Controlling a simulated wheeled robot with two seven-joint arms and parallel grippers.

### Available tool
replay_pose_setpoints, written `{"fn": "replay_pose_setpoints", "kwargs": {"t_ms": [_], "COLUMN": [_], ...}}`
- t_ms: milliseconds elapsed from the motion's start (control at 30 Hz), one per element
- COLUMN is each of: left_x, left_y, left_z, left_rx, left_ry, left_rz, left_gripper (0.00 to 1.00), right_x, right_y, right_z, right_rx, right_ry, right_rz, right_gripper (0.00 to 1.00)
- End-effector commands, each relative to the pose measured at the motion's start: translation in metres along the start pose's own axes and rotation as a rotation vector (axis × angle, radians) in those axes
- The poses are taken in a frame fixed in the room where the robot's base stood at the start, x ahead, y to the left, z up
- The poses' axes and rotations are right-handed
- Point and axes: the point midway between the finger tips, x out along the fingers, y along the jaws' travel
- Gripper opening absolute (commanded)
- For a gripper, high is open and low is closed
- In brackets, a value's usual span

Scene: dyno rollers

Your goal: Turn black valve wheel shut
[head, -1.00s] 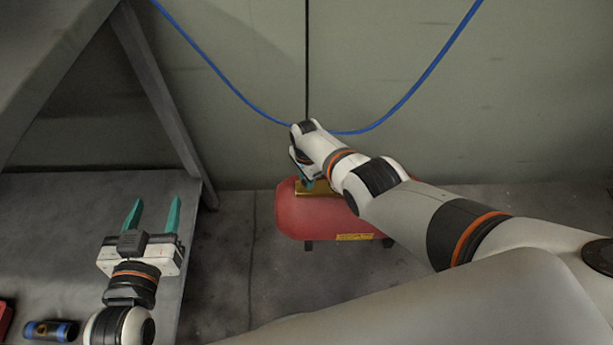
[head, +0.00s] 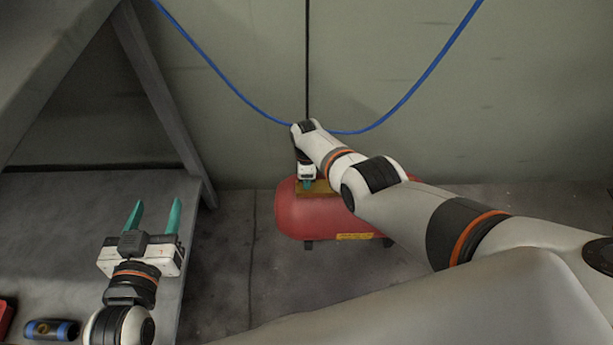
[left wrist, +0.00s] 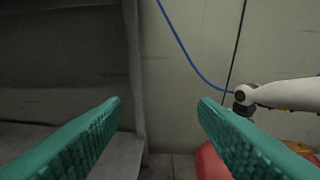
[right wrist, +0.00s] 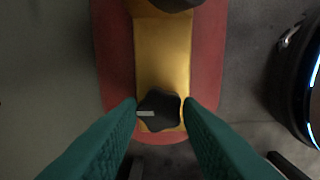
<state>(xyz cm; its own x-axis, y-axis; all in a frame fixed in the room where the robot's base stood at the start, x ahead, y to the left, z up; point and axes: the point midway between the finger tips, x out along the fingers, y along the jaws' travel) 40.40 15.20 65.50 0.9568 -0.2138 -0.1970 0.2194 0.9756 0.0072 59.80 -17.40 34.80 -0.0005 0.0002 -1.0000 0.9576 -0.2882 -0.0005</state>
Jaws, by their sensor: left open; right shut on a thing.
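The black valve wheel (right wrist: 160,111) sits at the near end of a yellow plate (right wrist: 163,50) on top of the red tank (right wrist: 208,60). It has a lobed rim and a pale mark on its left side. My right gripper (right wrist: 160,104) is shut on the wheel, with one green finger at each side of it. In the head view the right gripper (head: 307,184) points down at the tank (head: 320,215), and the wheel is hidden there. My left gripper (head: 153,217) is open and empty over the grey bench at the left.
A grey bench (head: 60,215) with a slanted post (head: 158,90) stands at the left. A dark cylinder with blue ends (head: 50,330) lies on it. A blue hose (head: 410,95) hangs along the wall behind the tank.

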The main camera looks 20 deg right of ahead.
Motion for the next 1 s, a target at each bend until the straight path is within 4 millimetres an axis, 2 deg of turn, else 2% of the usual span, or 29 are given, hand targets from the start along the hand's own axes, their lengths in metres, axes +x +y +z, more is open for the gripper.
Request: {"fn": "replay_pose_setpoints", "kwargs": {"t_ms": [367, 400, 500, 867, 1000], "left_x": [0.000, 0.000, 0.000, 0.000, -0.005], "left_y": [0.000, 0.000, 0.000, 0.000, 0.002], "left_z": [0.000, 0.000, 0.000, 0.000, -0.018], "left_rx": [0.000, 0.000, 0.000, 0.000, 0.002], "left_ry": [0.001, 0.001, 0.001, 0.009, 0.121], "left_rz": [0.000, 0.000, -0.001, -0.001, 0.003], "left_gripper": [0.54, 0.54, 0.54, 0.54, 0.54], "right_x": [-0.001, -0.001, -0.001, -0.002, -0.008], "right_y": [0.001, 0.001, 0.001, 0.000, 0.000], "right_z": [0.002, 0.002, 0.002, 0.000, 0.000], "right_rx": [0.005, 0.004, 0.004, 0.003, 0.003], "right_ry": [-0.003, -0.003, -0.002, 0.000, 0.000], "right_rz": [0.001, 0.001, 0.001, 0.000, 0.000], "right_gripper": [0.10, 0.39, 0.54, 0.54, 0.54]}}
